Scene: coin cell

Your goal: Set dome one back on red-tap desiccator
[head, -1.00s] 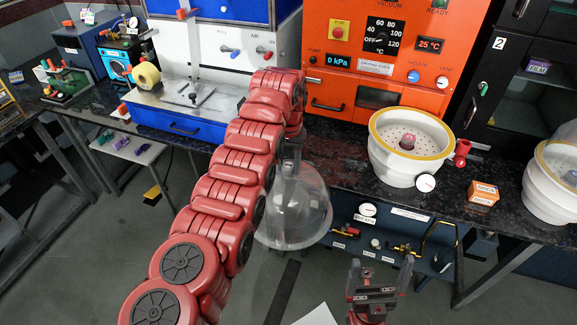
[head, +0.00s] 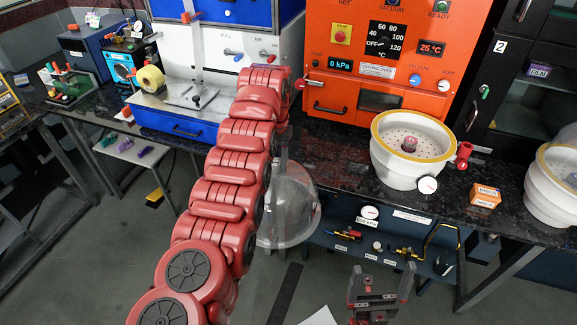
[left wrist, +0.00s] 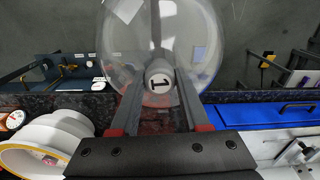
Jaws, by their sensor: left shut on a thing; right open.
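The clear dome (head: 288,210) hangs in front of the bench edge, partly hidden by my left arm in the head view. My left gripper (left wrist: 158,80) is shut on the dome's knob (left wrist: 159,82), which bears a "1". The clear dome also fills the top of the left wrist view (left wrist: 195,40). The red-tap desiccator (head: 413,148) is a white bowl with a yellow rim, open on top, standing on the bench to the right of the dome. Its red tap (head: 463,153) is on its right side. My right gripper (head: 380,284) is open and empty, low in front of the bench.
A second desiccator (head: 553,190) stands at the right edge, covered by a clear dome. A small orange box (head: 485,196) lies between the two desiccators. The orange drying oven (head: 385,55) stands behind. Dark bench top (head: 340,160) is clear left of the red-tap desiccator.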

